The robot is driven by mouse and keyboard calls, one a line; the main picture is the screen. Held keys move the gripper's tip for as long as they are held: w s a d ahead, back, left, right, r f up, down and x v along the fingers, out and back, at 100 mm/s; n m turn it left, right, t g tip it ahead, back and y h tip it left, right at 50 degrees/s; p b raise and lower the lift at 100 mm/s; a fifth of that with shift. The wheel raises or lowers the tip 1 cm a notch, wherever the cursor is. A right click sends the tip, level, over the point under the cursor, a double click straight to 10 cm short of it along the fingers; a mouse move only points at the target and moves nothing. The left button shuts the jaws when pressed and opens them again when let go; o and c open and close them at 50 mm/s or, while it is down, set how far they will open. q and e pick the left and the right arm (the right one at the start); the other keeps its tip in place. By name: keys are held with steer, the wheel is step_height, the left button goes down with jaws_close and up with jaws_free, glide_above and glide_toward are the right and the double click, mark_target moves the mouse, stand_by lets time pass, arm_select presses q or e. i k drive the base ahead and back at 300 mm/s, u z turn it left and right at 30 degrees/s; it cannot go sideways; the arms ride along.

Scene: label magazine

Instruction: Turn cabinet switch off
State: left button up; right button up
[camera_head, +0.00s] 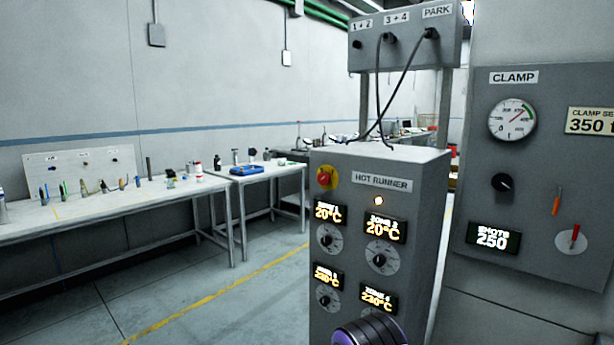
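The grey cabinet (402,161) labelled HOT RUNNER stands in the middle right. A red rotary switch (325,178) on a yellow plate sits at the upper left of its front; its exact setting is too small to read. A small amber lamp (378,201) beside it is lit. Below are lit zone displays, the upper two reading 20°C and the lower two about 230°C, each with a dial (380,257). A dark round part with a purple ring, which seems to be my arm, covers the cabinet's lower front. Neither gripper's fingers show.
A grey box (405,52) marked 1+2, 3+4 and PARK stands on posts behind the cabinet, with black cables hanging. A CLAMP panel (545,85) with gauge and knobs is at right. Workbenches (110,205) with tools line the left wall. The floor (215,300) left of the cabinet is clear.

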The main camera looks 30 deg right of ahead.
mark_target(324, 178)
steer(key=z, duration=0.4)
steer(key=i, duration=0.7)
steer(key=z, duration=0.7)
